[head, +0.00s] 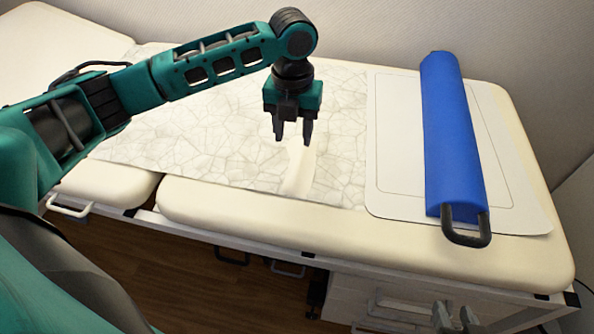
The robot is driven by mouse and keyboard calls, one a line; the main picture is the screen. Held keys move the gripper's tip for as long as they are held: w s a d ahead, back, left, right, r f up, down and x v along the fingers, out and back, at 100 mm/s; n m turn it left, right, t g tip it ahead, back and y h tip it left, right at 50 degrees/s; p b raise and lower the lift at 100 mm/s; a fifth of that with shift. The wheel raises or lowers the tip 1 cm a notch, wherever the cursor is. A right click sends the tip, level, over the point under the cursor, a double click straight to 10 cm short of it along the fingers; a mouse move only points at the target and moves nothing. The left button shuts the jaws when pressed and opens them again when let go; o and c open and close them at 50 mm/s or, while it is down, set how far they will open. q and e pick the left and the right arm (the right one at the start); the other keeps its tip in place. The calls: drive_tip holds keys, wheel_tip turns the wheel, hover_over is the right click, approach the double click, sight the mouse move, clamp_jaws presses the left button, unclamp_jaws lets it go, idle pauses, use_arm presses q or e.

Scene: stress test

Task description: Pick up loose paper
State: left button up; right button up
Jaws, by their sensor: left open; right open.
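A wide sheet of loose paper (215,150) with a cracked, crumpled pattern lies flat over the middle of the padded couch (250,205). A smooth cream strip (300,172) shows within the paper near its front edge; I cannot tell if it is bare couch or a fold. My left gripper (293,138) points down above the paper with its fingers open and nothing between them. I cannot tell its exact height. My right gripper (453,312) is open at the bottom edge, in front of the couch and mostly out of view.
A blue bolster (450,135) with a dark handle (467,232) lies on a white mat (395,150) at the right end of the couch. Drawers (385,305) and rail handles are below the front edge. Walls stand behind and at right.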

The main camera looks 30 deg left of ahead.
sight(293, 174)
use_arm(q)
wheel_tip(293, 174, down, 12)
drive_tip(key=b, duration=0.2)
drive_tip(key=shift+b, duration=0.4)
drive_tip(key=shift+r, duration=0.1)
drive_tip(key=shift+c, duration=0.5)
clamp_jaws()
